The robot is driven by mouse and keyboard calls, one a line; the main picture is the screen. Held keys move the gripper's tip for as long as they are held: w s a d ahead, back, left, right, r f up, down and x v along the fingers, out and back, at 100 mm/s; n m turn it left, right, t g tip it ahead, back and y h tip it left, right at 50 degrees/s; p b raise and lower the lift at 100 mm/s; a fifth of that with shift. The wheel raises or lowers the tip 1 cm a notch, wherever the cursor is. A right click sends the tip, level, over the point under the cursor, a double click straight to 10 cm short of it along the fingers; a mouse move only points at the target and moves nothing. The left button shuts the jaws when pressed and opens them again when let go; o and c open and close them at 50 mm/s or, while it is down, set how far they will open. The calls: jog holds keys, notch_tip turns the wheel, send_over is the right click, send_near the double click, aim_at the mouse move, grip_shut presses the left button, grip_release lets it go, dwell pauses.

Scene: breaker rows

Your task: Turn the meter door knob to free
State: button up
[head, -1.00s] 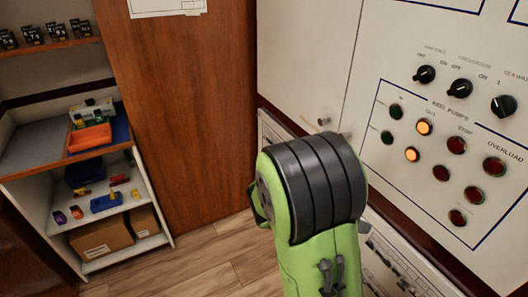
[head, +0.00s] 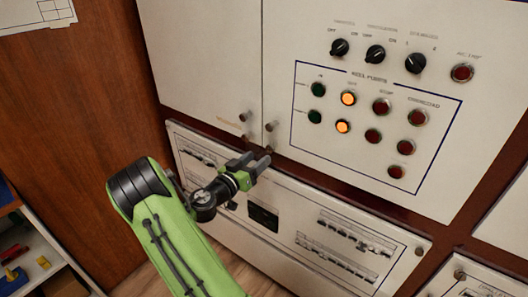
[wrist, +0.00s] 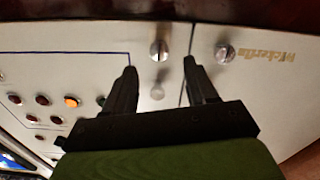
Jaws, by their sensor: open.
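Two small round metal knobs sit low on the white upper cabinet, on either side of the door seam. The left knob (head: 246,117) has a faint tan label beside it, too small to read surely; in the wrist view this knob (wrist: 225,53) is right of the seam. The other knob (head: 270,127) is on the right panel; in the wrist view this knob (wrist: 158,50) shows beyond the gap between my fingertips. My gripper (head: 260,158) is open and empty, just below the knobs in the head view. It also shows in the wrist view (wrist: 160,68). No contact is visible.
The right panel carries black rotary switches (head: 375,54) and several red, green and lit orange buttons (head: 348,98). A lower white panel (head: 300,215) with breaker rows lies below my gripper. A wooden wall (head: 100,90) and shelf (head: 35,245) are at left.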

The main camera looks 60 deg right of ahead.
aim_at(269, 149)
jog(key=d, duration=0.3)
jog(key=s+d, duration=0.1)
jog(key=d, duration=0.1)
jog(key=shift+d, duration=0.25)
jog(key=shift+c, duration=0.2)
jog(key=c, duration=1)
